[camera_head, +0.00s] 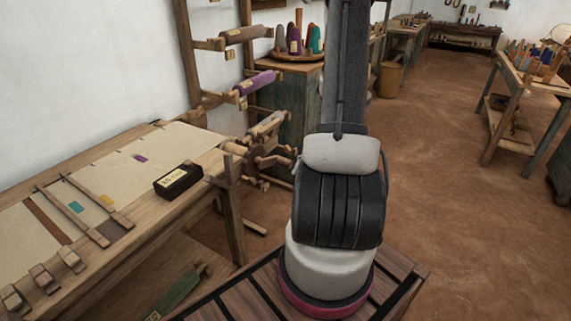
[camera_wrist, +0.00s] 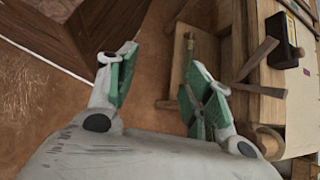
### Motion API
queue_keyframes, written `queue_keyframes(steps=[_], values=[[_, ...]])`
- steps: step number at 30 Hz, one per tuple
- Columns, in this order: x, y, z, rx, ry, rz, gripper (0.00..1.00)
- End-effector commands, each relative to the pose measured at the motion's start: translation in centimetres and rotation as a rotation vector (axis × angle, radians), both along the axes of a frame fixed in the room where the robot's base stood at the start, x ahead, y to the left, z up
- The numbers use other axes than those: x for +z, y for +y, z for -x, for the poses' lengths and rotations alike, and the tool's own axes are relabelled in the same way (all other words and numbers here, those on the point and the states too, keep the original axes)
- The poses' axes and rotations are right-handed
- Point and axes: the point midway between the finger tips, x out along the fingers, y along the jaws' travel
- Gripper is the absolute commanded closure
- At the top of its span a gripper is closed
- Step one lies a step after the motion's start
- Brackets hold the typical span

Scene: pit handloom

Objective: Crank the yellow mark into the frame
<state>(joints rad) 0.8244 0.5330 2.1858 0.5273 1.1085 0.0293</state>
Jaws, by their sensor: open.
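In the head view a pale cloth (camera_head: 110,160) lies along the wooden loom bench. The small yellow mark (camera_head: 105,199) is on it, close beside the right one of two slanted wooden bars (camera_head: 97,202). A teal mark (camera_head: 76,207) lies between the bars; a purple mark (camera_head: 140,157) lies farther back. Wooden crank-like arms (camera_head: 229,190) stand at the bench's right end; they also show in the wrist view (camera_wrist: 256,75). My gripper (camera_wrist: 161,60) is open and empty, its green-padded fingers apart, the right finger appearing near the wooden arms. Contact cannot be told.
A black labelled box (camera_head: 178,181) sits near the bench's right end. Several wooden blocks (camera_head: 71,259) line the front edge. A rack with yarn rollers (camera_head: 257,83) stands behind. The brown floor (camera_head: 440,170) on the right is clear up to a side table (camera_head: 530,90).

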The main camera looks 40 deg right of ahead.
Motion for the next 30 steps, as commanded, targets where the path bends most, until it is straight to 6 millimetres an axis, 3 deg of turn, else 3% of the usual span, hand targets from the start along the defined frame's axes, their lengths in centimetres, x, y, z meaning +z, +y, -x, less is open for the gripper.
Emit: queue_keyframes(steps=[1, 9, 16, 18, 21, 23, 26, 30], values=[[-2.1, -0.4, -0.3, -0.098, 0.027, -0.072, 0.49], [-11.8, -2.4, -4.7, -0.650, 0.079, -0.450, 0.49], [-18.2, -6.7, -10.5, -1.070, 0.010, -0.716, 0.49], [-18.6, -8.9, -13.1, -1.164, -0.048, -0.775, 0.49], [-17.0, -12.4, -16.0, -1.247, -0.147, -0.824, 0.49], [-16.2, -13.7, -17.0, -1.283, -0.184, -0.853, 0.49], [-15.2, -14.4, -17.9, -1.313, -0.212, -0.898, 0.49], [-15.0, -13.8, -19.3, -1.308, -0.203, -0.912, 0.49]])
